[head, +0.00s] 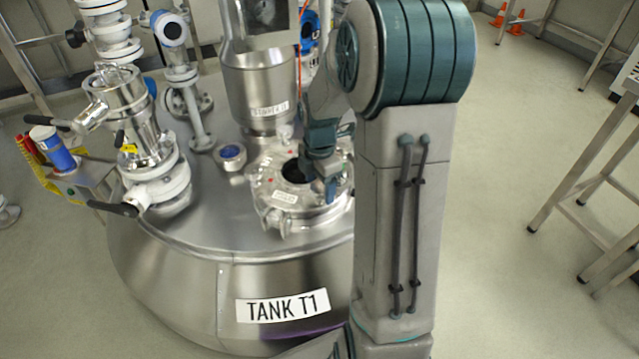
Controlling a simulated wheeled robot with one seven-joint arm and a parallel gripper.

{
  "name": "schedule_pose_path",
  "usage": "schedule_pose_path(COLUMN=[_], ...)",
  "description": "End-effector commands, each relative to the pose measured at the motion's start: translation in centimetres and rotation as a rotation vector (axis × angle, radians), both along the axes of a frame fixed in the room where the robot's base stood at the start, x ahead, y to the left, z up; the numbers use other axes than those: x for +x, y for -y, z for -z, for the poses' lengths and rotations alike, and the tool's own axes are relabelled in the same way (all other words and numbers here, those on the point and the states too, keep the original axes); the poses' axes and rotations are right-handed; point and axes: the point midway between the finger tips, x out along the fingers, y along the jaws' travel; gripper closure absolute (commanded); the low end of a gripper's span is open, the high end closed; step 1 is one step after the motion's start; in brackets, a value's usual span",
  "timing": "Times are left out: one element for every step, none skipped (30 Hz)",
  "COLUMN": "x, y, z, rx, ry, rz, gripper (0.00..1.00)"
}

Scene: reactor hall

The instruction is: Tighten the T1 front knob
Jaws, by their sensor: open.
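The steel tank T1 (200,235) stands in front of me in the head view, with a "TANK T1" label on its side. On its top sits a round steel manway (268,200) with a small label, a dark round glass and knob-like fittings around its rim. A small fitting at its front edge (272,220) looks like the front knob; whether it is loose or tight I cannot tell. My gripper (328,188) is open over the right part of the manway. My arm partly hides the manway's right side, and I cannot tell whether the fingers touch anything.
A tall steel stirrer housing (262,85) rises behind the manway. Valves and pipes (145,130) with black handles crowd the tank's left. A steel frame (590,190) stands at the right, with clear floor between it and my arm. Orange cones (515,25) stand far back.

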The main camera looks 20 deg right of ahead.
Motion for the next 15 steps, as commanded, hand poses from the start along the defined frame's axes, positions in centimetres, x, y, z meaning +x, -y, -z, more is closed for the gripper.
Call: schedule_pose_path(x=[0.0,0.0,0.0,0.0,0.0,0.0,0.0,0.0,0.0,0.0,0.0,0.0,0.0,-0.01,-0.01], y=[0.0,0.0,0.0,0.0,0.0,0.0,0.0,0.0,0.0,0.0,0.0,0.0,0.0,0.0,-0.01], z=[-0.01,-0.02,-0.02,-0.02,-0.02,-0.02,-0.02,-0.03,-0.03,-0.04,-0.04,-0.06,-0.07,-0.09,-0.11], rx=[0.0,0.0,0.0,0.0,0.0,0.0,0.0,0.0,0.0,0.0,0.0,0.0,0.0,0.0,0.0], ry=[0.0,0.0,0.0,0.0,0.0,0.0,0.0,0.0,0.0,0.0,0.0,0.0,0.0,0.0,-0.001], rz=[0.0,0.0,0.0,0.0,0.0,0.0,0.0,0.0,0.0,0.001,0.002,0.005,0.008,0.013,0.021], gripper=[0.32,0.4,0.51,0.6,0.68,0.77,0.77,0.77,0.77,0.77,0.77,0.77,0.77,0.77,0.77])
